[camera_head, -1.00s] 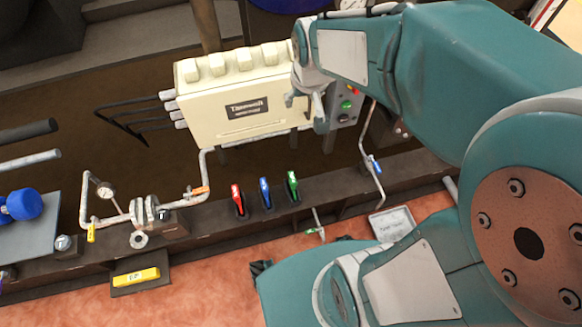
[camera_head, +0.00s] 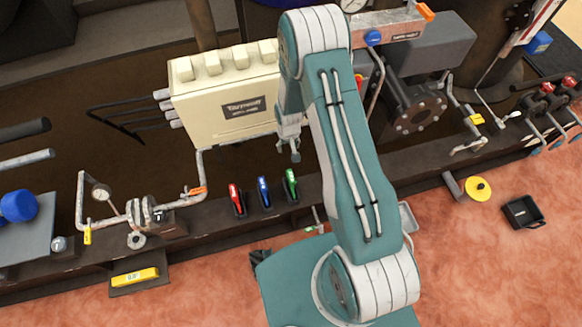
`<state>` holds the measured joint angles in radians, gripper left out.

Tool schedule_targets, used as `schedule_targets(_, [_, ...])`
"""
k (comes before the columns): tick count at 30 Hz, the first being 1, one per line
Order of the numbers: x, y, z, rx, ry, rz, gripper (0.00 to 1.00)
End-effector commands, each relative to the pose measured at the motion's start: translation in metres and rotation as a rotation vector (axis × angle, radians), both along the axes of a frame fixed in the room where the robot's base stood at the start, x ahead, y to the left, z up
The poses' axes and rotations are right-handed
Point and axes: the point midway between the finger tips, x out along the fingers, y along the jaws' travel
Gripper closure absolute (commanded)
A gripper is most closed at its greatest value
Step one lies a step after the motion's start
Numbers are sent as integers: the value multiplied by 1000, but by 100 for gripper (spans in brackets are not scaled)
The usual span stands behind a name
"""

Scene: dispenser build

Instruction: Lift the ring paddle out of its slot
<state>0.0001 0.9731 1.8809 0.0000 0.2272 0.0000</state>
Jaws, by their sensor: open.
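A small grey ring (camera_head: 136,239), which looks like the ring paddle, shows at the foot of the flange pair (camera_head: 142,212) on the pipework at lower left. It is small here, and I cannot tell how deep it sits between the flanges. My gripper (camera_head: 288,150) is open and empty. It points down in front of the right end of the cream box, well to the right of the ring and apart from it. My own arm covers the right part of the box.
Red (camera_head: 237,200), blue (camera_head: 264,192) and green (camera_head: 291,185) handles stand on the dark beam below my gripper. A cream box (camera_head: 225,95) stands behind. A yellow block (camera_head: 136,278) lies in front.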

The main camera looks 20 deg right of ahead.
Motion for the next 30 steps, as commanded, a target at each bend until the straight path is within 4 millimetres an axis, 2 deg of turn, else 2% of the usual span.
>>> schedule_targets(1, [-8,0,-25,0,21,0,34])
schedule_targets(3, [-16,0,-51,0,36,0,34])
schedule_targets(6, [-25,0,-78,0,50,0,34])
schedule_targets(9, [-31,0,-93,0,58,0,34])
schedule_targets(16, [-33,0,-113,0,61,0,34])
schedule_targets(30, [-33,0,-187,0,61,0,34])
